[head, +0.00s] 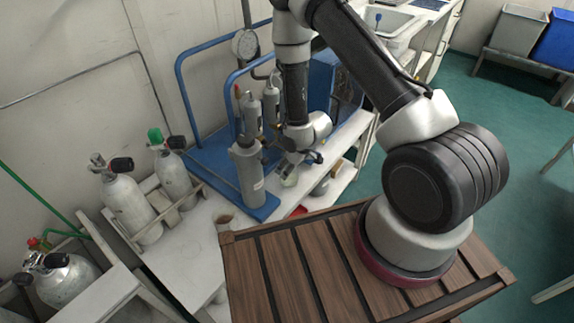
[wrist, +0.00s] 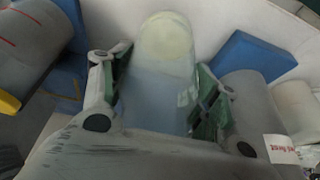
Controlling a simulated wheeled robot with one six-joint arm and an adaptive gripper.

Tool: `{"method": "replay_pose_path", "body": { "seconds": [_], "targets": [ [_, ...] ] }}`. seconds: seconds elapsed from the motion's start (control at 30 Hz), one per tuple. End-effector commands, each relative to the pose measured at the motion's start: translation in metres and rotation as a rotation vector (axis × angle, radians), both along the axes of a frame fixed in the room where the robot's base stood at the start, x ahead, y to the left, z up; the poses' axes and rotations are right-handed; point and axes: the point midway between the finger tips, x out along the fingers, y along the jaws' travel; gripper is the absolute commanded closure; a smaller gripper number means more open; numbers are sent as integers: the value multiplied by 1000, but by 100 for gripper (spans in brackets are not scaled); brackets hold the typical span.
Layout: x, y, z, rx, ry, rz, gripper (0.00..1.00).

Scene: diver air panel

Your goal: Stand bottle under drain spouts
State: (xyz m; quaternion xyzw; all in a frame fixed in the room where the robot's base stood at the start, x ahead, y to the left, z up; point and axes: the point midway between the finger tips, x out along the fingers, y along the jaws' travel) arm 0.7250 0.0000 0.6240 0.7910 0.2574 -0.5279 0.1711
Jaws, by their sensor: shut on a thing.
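My gripper (wrist: 160,85) is shut on a translucent bottle (wrist: 165,65), one green-padded finger on each side. The bottle has a pale, yellowish round end towards the top of the wrist view and a small light label on its right side. In the head view my gripper (head: 298,160) is low in front of the blue-framed panel, right of a large grey cylinder (head: 247,172). The bottle (head: 290,180) shows there only as a small pale patch, partly covered by the gripper. I cannot make out the drain spouts or whether the bottle touches the bench.
Grey cylinders stand close on both sides in the wrist view, one at left (wrist: 30,45) and a labelled one at right (wrist: 255,110). Blue base parts (wrist: 250,55) lie close by. A white bench (head: 340,155) runs beside the panel. Gas cylinders (head: 130,205) stand at left.

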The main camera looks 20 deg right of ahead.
Motion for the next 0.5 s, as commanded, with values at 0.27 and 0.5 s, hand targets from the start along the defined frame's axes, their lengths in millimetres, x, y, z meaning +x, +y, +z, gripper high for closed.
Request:
{"method": "replay_pose_path", "body": {
  "seconds": [0.27,0.5],
  "targets": [
    [0,0,-4,0,0,0,64],
    [0,0,-11,0,0,0,64]
  ]
}}
